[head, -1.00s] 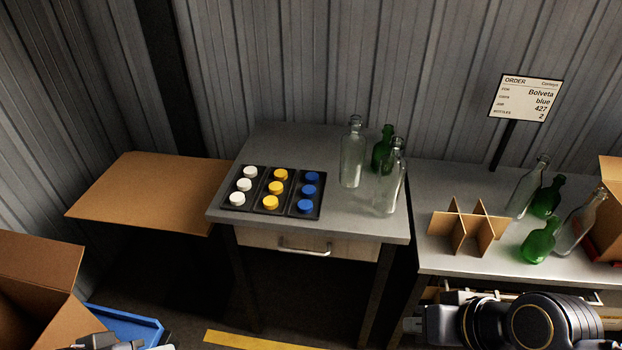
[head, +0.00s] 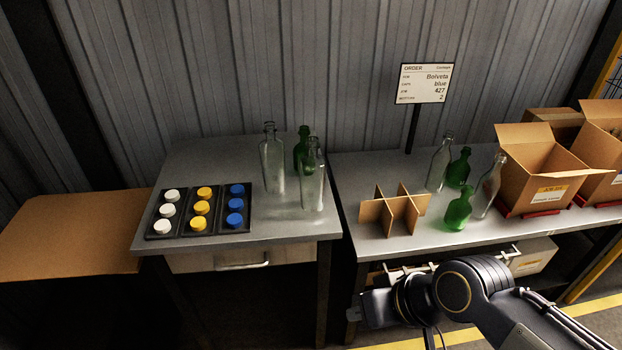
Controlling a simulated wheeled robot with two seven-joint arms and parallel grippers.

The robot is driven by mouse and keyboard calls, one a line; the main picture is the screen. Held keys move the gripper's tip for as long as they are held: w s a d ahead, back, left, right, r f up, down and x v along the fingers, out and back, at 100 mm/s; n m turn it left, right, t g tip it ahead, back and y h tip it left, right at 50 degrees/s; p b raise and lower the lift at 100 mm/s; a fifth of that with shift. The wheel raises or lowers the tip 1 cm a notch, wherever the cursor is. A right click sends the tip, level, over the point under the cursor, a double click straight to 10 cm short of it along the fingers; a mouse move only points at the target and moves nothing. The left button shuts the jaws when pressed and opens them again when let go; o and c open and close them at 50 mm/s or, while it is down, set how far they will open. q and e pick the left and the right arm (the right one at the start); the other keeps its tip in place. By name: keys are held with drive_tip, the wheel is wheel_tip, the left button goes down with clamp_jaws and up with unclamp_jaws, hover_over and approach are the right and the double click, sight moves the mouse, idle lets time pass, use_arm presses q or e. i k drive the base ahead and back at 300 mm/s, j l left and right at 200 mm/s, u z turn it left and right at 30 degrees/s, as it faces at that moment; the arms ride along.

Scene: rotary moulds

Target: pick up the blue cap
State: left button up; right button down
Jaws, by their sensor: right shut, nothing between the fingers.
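Several caps sit in a black tray (head: 150,236) with three compartments on the left grey table. The right compartment holds a far blue cap (head: 237,189), a middle blue cap (head: 236,204) and a near blue cap (head: 234,220). Yellow caps (head: 201,208) are in the middle compartment and white caps (head: 167,210) in the left one. My right gripper (head: 356,312) is shut and empty, low in front of the right table, well to the right of the tray and apart from the caps. My left gripper is out of view.
Clear bottles (head: 272,165) and a green bottle (head: 303,150) stand right of the tray. The right table holds a cardboard divider (head: 378,216), several bottles, an order sign (head: 424,84) and an open box (head: 535,175). A brown board (head: 70,230) is at left.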

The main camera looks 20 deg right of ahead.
sight(235, 220)
drive_tip(key=i+u, duration=0.5)
drive_tip(key=i, duration=0.35)
